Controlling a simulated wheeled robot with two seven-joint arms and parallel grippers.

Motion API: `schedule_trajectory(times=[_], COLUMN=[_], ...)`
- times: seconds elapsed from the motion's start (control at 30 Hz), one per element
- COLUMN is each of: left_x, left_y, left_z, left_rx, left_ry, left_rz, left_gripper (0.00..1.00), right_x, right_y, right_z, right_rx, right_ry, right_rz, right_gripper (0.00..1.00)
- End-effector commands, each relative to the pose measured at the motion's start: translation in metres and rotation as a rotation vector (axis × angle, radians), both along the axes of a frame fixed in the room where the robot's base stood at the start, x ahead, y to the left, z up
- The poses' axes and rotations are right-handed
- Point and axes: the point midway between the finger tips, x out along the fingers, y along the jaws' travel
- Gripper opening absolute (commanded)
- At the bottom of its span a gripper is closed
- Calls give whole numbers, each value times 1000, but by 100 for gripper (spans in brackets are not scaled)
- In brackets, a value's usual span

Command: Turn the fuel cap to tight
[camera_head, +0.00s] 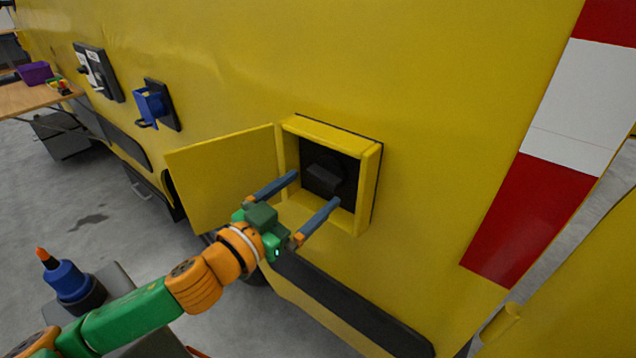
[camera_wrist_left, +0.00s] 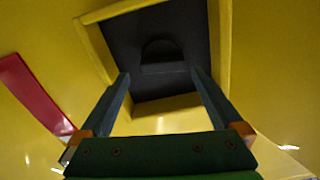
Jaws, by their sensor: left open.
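The black fuel cap (camera_head: 322,178) sits inside a square yellow-framed recess (camera_head: 369,185) in the yellow vehicle side. The recess door (camera_head: 222,178) stands swung open to the left. In the left wrist view the cap (camera_wrist_left: 161,52) shows as a dark rounded shape on the dark back plate. My left gripper (camera_head: 316,190) is open, its two fingers apart and pointing at the recess opening. In the left wrist view its fingers (camera_wrist_left: 160,86) lie either side below the cap, with nothing between them. I cannot tell whether they touch anything. My right gripper is not in view.
A blue holder (camera_head: 150,105) and a dark panel (camera_head: 98,72) are mounted on the vehicle side at left. A blue bottle with an orange tip (camera_head: 70,281) stands at lower left. A wooden table (camera_head: 30,98) with a purple bin (camera_head: 35,73) is far left.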

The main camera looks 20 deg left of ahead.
Motion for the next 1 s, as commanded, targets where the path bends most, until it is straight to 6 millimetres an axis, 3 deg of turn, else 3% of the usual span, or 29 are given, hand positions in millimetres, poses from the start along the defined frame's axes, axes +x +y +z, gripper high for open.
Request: schedule_trajectory(times=[0.03, 0.23, 0.57, 0.83, 1.0], left_x=[7, 27, 31, 31, 31], left_y=[-3, -11, -12, -12, -12], left_z=[8, 5, 2, 2, 2], left_rx=[-2, 1, 2, 2, 10], left_ry=[-2, -1, 0, 0, -2], left_rz=[0, -1, -2, -2, -2], left_gripper=[100, 100, 100, 27, 27], right_x=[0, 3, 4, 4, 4], right_y=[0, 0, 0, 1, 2], right_z=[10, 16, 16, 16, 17], right_rx=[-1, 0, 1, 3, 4], right_ry=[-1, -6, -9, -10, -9], right_rz=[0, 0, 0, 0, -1], right_gripper=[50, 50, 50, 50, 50])
